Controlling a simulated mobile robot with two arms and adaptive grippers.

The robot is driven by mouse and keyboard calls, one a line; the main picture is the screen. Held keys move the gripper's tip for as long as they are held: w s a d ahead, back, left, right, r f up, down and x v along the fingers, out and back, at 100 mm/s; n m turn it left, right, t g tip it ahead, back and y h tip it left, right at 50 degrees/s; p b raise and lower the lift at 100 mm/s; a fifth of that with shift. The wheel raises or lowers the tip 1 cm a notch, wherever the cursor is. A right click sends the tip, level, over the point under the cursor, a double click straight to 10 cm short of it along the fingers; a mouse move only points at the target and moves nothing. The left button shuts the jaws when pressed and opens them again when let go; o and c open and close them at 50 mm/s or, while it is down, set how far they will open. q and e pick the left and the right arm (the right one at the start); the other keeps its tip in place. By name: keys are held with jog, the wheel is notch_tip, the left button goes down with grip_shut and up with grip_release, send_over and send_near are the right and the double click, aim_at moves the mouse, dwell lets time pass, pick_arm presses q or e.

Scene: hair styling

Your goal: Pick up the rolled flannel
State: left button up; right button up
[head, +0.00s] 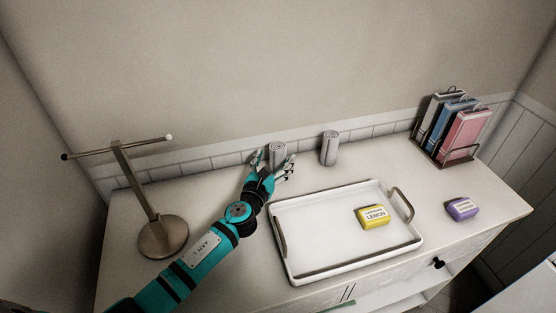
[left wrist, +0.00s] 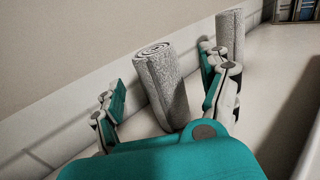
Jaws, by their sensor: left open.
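A grey rolled flannel (head: 278,151) stands upright on the counter near the wall, beyond my left gripper. My left gripper (head: 273,163) is open, with its fingers on either side of the near part of this roll. In the left wrist view the roll (left wrist: 163,85) stands between the two fingers of the gripper (left wrist: 160,105), with a gap at the left finger; whether the right finger touches it I cannot tell. A second grey rolled flannel (head: 329,148) stands upright to the right, and it also shows behind the right finger in the left wrist view (left wrist: 231,35). My right gripper is not in view.
A white tray (head: 310,270) holds a yellow lemon soap (head: 373,217). A purple soap (head: 462,208) lies to its right. A rack of packets (head: 462,135) stands at the back right, and a metal T-stand (head: 162,236) at the left. The wall is close behind the rolls.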

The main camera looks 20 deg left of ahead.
aim_at(275, 160)
pick_arm(q)
jog(key=shift+w+d, duration=0.2)
jog(key=shift+w, duration=1.05)
jog(key=shift+w+f, duration=0.15)
jog(key=shift+w, duration=0.15)
jog(key=shift+s, duration=0.1)
jog(key=shift+c, duration=0.6)
jog(key=c, duration=1.1)
